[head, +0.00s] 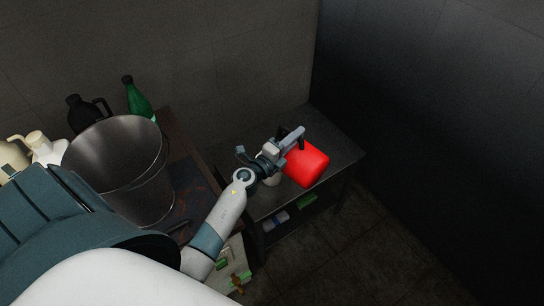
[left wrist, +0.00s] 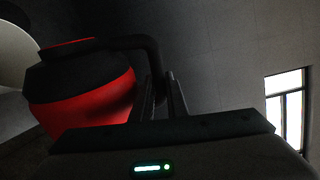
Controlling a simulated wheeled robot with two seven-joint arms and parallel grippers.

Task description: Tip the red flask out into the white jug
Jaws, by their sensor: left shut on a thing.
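My left gripper (head: 291,140) is shut on the flask's handle. A pale rounded thing (head: 272,181), perhaps the white jug, shows just left of the flask, mostly hidden by my gripper and wrist. A pale curved shape (left wrist: 14,52) at the left wrist view's upper left may be the same thing. My right gripper is not in view.
A metal bucket (head: 118,165) stands on a brown table at left. The dark table (head: 335,140) has bare room right of the flask, before a dark wall.

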